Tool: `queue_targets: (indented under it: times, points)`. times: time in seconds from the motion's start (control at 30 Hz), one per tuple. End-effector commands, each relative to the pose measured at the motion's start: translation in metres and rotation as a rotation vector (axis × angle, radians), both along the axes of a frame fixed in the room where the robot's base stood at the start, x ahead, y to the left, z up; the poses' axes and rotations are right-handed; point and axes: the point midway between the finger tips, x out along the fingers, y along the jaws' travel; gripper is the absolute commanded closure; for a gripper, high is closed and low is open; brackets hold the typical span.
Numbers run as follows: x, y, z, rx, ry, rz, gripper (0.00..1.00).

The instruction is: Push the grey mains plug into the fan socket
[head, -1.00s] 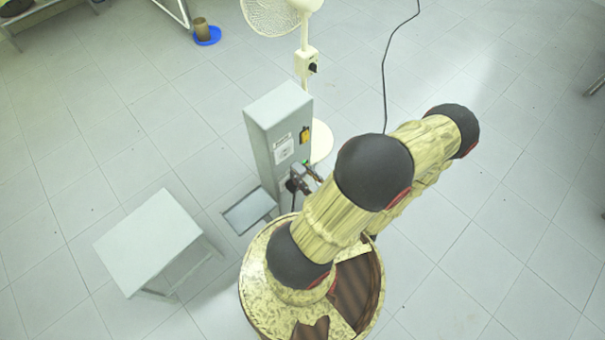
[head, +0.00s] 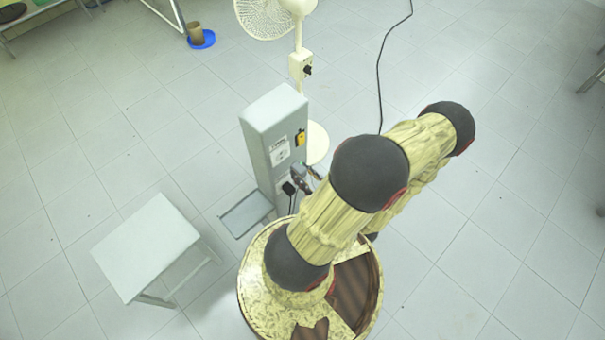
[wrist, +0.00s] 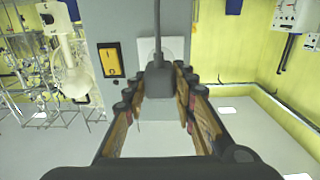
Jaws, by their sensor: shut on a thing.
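The grey mains plug (wrist: 160,82) is between the fingers of my gripper (wrist: 158,92) in the wrist view, with its cord rising from it. My gripper is shut on it. The plug is in front of the lower part of a white socket plate (wrist: 174,50) on the grey cabinet. Its pins are hidden, so I cannot tell whether they are in the socket. In the head view my gripper (head: 305,178) is beside the cabinet (head: 264,135), partly hidden by my arm. A dark plug-like piece with a cord (head: 289,188) shows low on the cabinet face.
A yellow and black switch (wrist: 110,60) is left of the socket plate. The cream fan (head: 300,65) stands behind the cabinet. A small white table (head: 145,245) and a low tray (head: 245,214) stand to the left. A black cable (head: 379,80) lies on open floor at the right.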

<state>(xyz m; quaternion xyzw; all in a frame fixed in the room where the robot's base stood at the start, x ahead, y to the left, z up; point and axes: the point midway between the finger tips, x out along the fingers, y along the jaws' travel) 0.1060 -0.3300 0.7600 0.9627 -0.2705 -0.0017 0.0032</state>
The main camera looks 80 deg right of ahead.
Motion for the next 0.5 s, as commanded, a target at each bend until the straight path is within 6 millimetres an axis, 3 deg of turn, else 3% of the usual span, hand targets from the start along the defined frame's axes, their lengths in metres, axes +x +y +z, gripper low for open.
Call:
queue_targets:
  times: [0.5]
  points:
    - [0.0101,-0.0059,0.0004,-0.001,-0.001,0.000,1.00]
